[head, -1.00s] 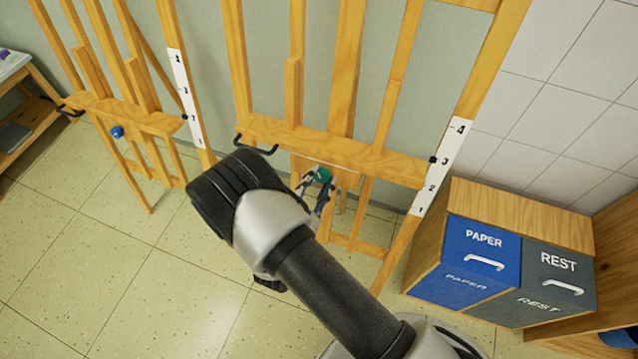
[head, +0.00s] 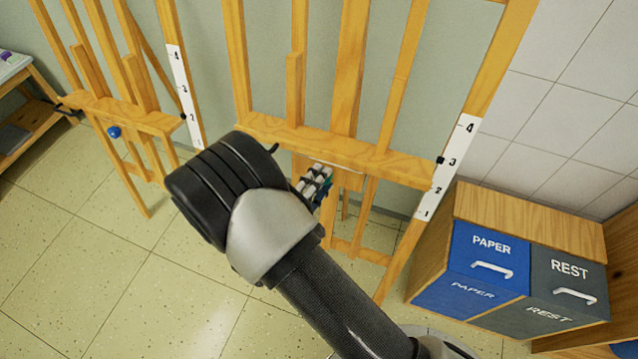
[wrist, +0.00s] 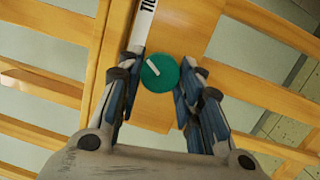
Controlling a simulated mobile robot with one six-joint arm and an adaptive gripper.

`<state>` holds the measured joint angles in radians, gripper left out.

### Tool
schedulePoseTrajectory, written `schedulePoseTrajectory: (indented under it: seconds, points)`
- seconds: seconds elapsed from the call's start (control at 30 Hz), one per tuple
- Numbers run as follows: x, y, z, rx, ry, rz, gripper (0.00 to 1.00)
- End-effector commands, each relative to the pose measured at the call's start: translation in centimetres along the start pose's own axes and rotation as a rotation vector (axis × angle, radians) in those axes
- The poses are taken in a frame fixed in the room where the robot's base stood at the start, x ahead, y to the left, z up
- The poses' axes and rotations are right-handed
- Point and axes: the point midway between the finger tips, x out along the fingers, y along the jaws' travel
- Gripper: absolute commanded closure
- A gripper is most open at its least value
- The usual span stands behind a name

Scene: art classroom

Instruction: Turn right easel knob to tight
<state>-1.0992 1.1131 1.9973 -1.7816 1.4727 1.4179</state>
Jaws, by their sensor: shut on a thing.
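The right easel (head: 380,163) stands in front of me, with a green round knob (wrist: 160,75) below its ledge. The knob has a white mark pointing to the upper left in the wrist view. A white label strip (wrist: 144,25) beside it carries partly cut-off letters that seem to begin "TIG". My gripper (wrist: 161,79) has one finger on each side of the knob and is shut on it.
The left easel (head: 150,122) with a blue knob (head: 114,132) stands to the left. A wooden bin cabinet with a blue PAPER front (head: 485,262) and a grey REST front (head: 560,280) stands close on the right. The tiled floor (head: 90,270) at left is clear.

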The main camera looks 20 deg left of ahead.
Motion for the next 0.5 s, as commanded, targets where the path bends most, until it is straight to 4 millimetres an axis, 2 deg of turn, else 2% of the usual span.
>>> schedulePoseTrajectory:
  seconds: [0.2,0.5]
  points:
    - [0.01,0.17,-0.06,0.186,-0.011,-0.035,0.9]
    - [0.02,0.34,-0.07,0.372,-0.023,-0.068,0.9]
